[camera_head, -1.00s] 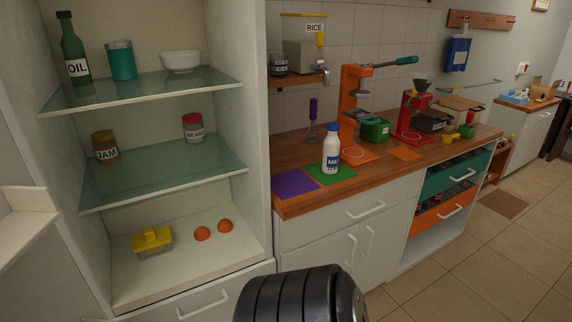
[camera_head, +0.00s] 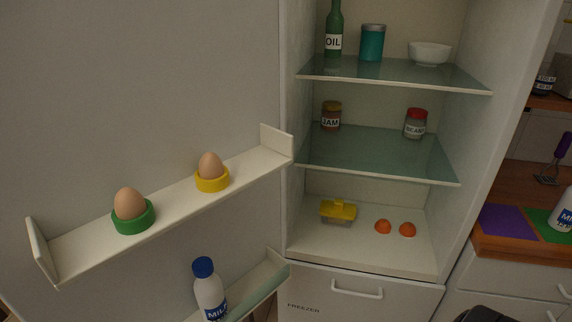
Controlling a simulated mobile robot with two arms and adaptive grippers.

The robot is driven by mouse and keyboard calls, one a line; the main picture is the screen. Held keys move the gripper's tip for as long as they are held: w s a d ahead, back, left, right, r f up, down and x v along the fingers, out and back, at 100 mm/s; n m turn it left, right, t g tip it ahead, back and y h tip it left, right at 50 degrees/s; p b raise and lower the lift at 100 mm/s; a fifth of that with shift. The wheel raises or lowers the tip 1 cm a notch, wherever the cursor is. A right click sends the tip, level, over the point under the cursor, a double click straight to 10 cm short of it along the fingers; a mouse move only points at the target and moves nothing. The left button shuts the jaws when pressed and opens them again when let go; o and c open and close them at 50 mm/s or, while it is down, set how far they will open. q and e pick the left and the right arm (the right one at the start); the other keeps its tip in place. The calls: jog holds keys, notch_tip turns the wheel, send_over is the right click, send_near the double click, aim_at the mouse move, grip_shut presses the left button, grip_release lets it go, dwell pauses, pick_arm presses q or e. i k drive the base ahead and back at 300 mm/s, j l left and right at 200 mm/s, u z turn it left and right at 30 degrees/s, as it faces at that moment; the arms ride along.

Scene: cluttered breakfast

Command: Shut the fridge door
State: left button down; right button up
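The fridge door (camera_head: 130,95) stands wide open on the left, its inner face toward me. Its upper rack (camera_head: 100,230) holds an egg (camera_head: 130,203) in a green cup (camera_head: 134,218) and an egg (camera_head: 210,166) in a yellow cup (camera_head: 212,181). A milk bottle (camera_head: 207,288) with a blue cap stands on the lower rack. The open fridge (camera_head: 362,243) is at the centre, with glass shelves inside. Neither of my grippers is in view; only a dark part of my arm shows at the bottom right edge.
Inside the fridge are an oil bottle (camera_head: 334,35), a teal canister (camera_head: 372,43), a white bowl (camera_head: 430,53), jars (camera_head: 331,116), a yellow-lidded box (camera_head: 338,211) and orange halves (camera_head: 383,226). The freezer drawer (camera_head: 350,300) is below. A wooden counter (camera_head: 500,238) with another milk bottle (camera_head: 563,212) is at right.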

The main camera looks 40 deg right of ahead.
aim_at(99, 98)
jog(key=i+j+z, duration=0.3)
jog(key=j+z, duration=0.3)
jog(key=i+j+z, duration=0.25)
jog(key=j+z, duration=0.3)
jog(key=j, duration=0.1)
